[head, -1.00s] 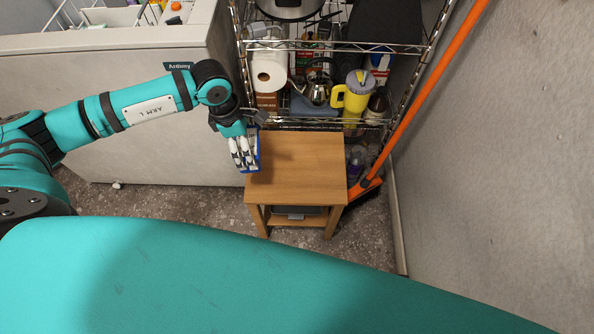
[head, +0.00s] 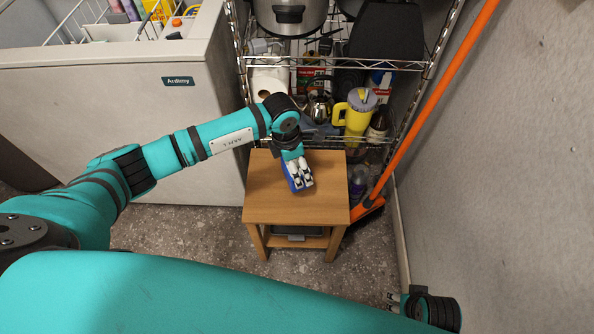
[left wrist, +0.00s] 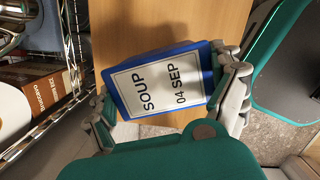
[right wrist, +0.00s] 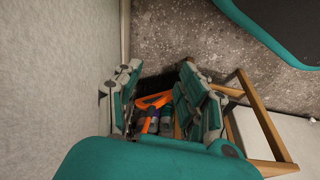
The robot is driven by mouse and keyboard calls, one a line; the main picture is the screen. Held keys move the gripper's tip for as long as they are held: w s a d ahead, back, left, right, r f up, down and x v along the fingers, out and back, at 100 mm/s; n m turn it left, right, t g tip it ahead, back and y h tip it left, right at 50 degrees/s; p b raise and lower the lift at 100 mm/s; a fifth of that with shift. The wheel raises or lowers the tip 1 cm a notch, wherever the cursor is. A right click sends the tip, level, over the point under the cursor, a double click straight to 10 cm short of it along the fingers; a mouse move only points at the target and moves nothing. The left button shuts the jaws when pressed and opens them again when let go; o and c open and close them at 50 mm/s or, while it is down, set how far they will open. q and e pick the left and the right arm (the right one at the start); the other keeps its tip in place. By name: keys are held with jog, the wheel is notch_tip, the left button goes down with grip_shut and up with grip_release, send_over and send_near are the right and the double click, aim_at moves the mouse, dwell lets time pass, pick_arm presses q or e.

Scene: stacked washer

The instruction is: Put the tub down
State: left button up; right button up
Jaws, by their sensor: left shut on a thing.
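The tub is blue with a white label reading "SOUP 04 SEP", seen large in the left wrist view (left wrist: 158,85). My left gripper (left wrist: 170,95) is shut on it, with a finger on each side. In the head view my left gripper (head: 299,176) holds the tub (head: 288,176) over the small wooden table (head: 270,210). I cannot tell whether the tub touches the tabletop. My right gripper (right wrist: 165,100) shows in the right wrist view, its fingers spread apart with nothing between them, above the floor near the broom.
A wire shelf (head: 400,63) with a pot, a kettle and a yellow jug (head: 357,115) stands behind the table. An orange broom (head: 430,100) leans along the right wall. A white chest appliance (head: 120,110) stands at left. The table's front and right are bare.

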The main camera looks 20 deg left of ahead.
pick_arm(q)
jog(key=shift+w+d, duration=0.2)
notch_tip(320, 180, down, 2)
jog(key=shift+f+b, duration=0.25)
jog(key=shift+b, duration=0.1)
jog(key=shift+f, duration=0.45)
pick_arm(e)
jog(key=shift+w+v, duration=0.15)
jog(key=shift+v, duration=0.5)
jog(key=shift+w+v, duration=0.15)
jog(key=shift+v, duration=0.5)
jog(key=shift+r, duration=0.15)
pick_arm(q)
jog(key=shift+f, duration=0.1)
jog(key=o, duration=1.1)
jog(key=shift+c, duration=0.2)
pick_arm(e)
jog(key=shift+w+r, duration=0.1)
jog(key=shift+r, duration=0.2)
